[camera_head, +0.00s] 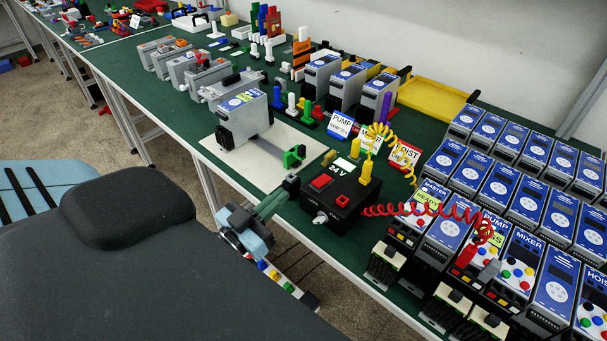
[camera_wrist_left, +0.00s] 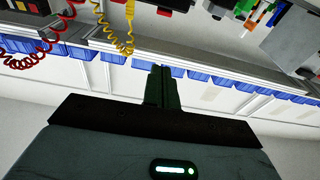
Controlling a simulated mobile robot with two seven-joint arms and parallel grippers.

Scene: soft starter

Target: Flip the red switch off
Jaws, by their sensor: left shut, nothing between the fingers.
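The red switch (camera_head: 321,181) sits on top of a black box (camera_head: 345,205) marked 24 V, on the green bench. A second red part (camera_head: 342,200) is on the box's front edge region. My left gripper (camera_head: 291,182) is just left of the box, close to its left side; I cannot tell if it touches. Its fingers are together and empty. In the left wrist view the closed dark fingers (camera_wrist_left: 164,86) point up the picture, and the switch cannot be made out there. My right gripper is not in view.
A red coiled cord (camera_head: 420,211) runs right from the box, and a yellow coiled cord (camera_head: 378,135) rises behind it. Blue-faced drive units (camera_head: 515,205) crowd the right. A grey unit (camera_head: 243,118) stands on a pale plate (camera_head: 240,165) to the left.

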